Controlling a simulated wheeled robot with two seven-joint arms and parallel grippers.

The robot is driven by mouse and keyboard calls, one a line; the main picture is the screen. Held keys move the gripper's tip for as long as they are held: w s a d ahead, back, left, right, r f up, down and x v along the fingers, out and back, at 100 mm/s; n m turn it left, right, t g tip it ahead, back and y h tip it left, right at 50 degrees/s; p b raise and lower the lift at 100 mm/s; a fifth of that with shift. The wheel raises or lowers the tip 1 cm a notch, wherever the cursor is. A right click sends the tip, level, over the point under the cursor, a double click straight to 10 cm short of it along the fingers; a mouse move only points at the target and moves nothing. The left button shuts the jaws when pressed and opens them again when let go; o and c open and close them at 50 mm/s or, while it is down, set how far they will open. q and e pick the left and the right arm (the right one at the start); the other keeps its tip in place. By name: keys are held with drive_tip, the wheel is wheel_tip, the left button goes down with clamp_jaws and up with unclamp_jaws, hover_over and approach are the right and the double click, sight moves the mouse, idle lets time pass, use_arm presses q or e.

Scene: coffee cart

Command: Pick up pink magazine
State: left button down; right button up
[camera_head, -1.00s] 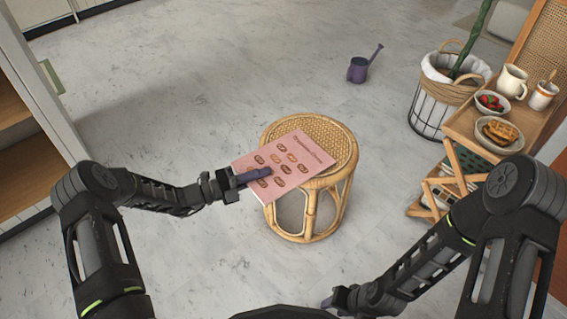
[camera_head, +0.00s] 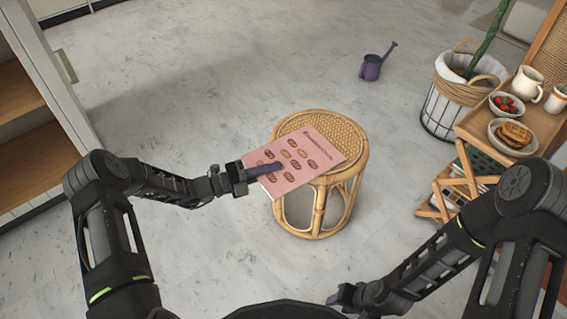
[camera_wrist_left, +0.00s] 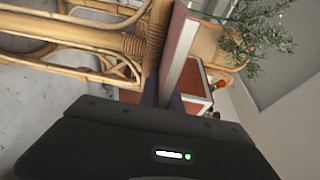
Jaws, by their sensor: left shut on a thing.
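The pink magazine (camera_head: 318,148), with rows of brown pictures on its cover, is over the round rattan stool (camera_head: 352,137). Its left part juts out past the seat. My left gripper (camera_head: 270,169) is shut on the magazine's left edge, one purple finger lying across the cover. In the left wrist view the magazine (camera_wrist_left: 180,45) shows edge-on between the fingers, beside the stool (camera_wrist_left: 85,35). I cannot tell whether it still touches the seat. My right gripper (camera_head: 338,297) is low at the bottom, partly hidden by its arm, away from the magazine.
A plant basket (camera_head: 445,108) and a wooden cart (camera_head: 480,127) with bowls and a jug are at the right. A shelf unit (camera_head: 40,110) is at the left. The floor between is clear.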

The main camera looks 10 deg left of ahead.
use_arm(q)
wheel_tip(320, 180, up, 9)
drive_tip(key=p, duration=0.4)
drive_tip(key=shift+r, duration=0.5)
